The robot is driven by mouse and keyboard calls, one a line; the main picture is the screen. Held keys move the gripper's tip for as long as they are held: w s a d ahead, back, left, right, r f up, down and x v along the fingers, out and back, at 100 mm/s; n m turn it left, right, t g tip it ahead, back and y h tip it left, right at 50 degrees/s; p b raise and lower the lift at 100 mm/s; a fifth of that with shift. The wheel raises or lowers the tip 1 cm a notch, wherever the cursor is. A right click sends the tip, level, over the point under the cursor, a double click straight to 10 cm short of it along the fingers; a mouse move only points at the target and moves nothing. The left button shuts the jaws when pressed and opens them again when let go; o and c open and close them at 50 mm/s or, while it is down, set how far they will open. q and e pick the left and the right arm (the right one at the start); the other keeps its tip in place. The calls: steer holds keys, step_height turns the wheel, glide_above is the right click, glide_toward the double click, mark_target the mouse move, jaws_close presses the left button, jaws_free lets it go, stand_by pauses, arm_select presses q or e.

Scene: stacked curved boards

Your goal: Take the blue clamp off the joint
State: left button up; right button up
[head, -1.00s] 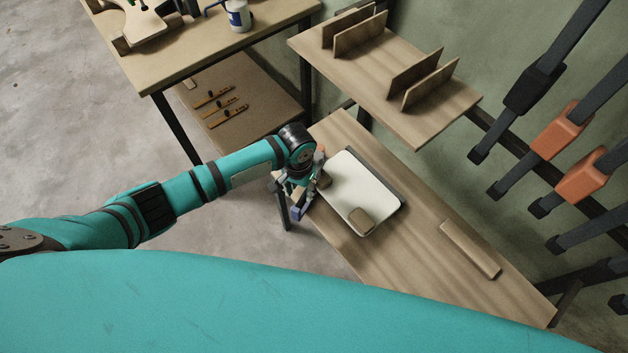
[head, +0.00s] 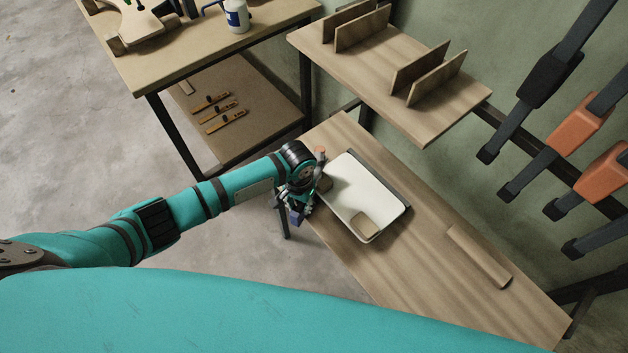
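My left gripper (head: 300,200) is at the near left edge of the low wooden bench, beside a pale board with a dark edge (head: 352,185). A small blue-violet part (head: 296,217), which looks like the end of the blue clamp, shows just below the gripper at the bench edge. The rest of the clamp and the joint are mostly hidden by my wrist and fingers. The fingers are too small and dark to tell whether they are closed on the clamp. My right gripper is out of view.
A wooden strip (head: 478,256) lies farther right on the bench. A shelf with upright boards (head: 420,68) overhangs behind. Orange-and-black clamps (head: 577,121) hang on the right wall. Another table (head: 165,68) stands at the back left.

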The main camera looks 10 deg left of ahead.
arm_select(q)
jaws_close()
steer(key=shift+s+a+r+p, duration=0.15)
steer(key=shift+s+a+p, duration=0.2)
steer(key=shift+p, duration=0.25)
steer(key=s+a+p, duration=0.4)
steer(key=s+p, duration=0.1)
steer(key=s, duration=0.1)
steer(key=shift+a, duration=0.3)
stand_by(0.5)
